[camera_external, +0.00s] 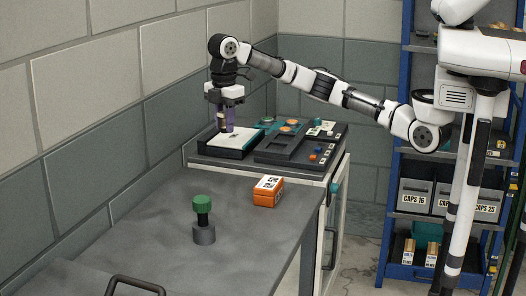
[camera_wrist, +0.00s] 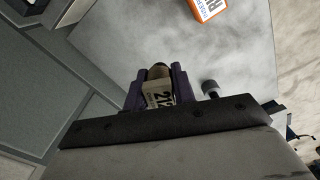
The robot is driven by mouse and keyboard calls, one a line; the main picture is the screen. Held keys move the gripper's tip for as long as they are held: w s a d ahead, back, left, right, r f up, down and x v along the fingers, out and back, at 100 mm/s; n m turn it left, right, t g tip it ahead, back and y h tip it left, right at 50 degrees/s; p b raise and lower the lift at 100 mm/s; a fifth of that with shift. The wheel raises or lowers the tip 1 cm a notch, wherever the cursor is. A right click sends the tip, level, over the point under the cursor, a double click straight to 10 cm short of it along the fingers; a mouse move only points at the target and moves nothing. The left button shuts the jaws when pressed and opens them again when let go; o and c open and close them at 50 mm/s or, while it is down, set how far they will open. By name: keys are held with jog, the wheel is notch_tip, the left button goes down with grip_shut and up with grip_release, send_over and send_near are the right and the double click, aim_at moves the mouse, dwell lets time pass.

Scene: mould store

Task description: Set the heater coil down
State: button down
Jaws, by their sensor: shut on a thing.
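My gripper (camera_external: 227,130) points down over the left part of the dark unit at the far end of the bench. It is shut on a small tan piece, taken to be the heater coil (camera_wrist: 158,94), which has a pale label with dark digits and a rounded brownish end. The purple fingers (camera_wrist: 157,90) sit on both sides of it in the wrist view.
A dark slotted tray (camera_external: 283,149) with round orange-topped pieces behind it lies to the right. An orange box (camera_external: 268,191) and a green-knobbed grey piece (camera_external: 203,233) stand on the grey bench (camera_external: 150,222). Bare bench lies around them. A blue shelf rack (camera_external: 398,180) stands at right.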

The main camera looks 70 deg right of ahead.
aim_at(227, 196)
notch_tip(227, 196, down, 19)
jog(key=p, duration=0.3)
jog(key=shift+f, duration=0.15)
jog(key=shift+f, duration=0.15)
jog(key=c, duration=1.2)
grip_release()
jog(key=shift+o, duration=0.2)
notch_tip(227, 196, up, 12)
jog(key=b, duration=0.3)
jog(key=shift+r, duration=0.2)
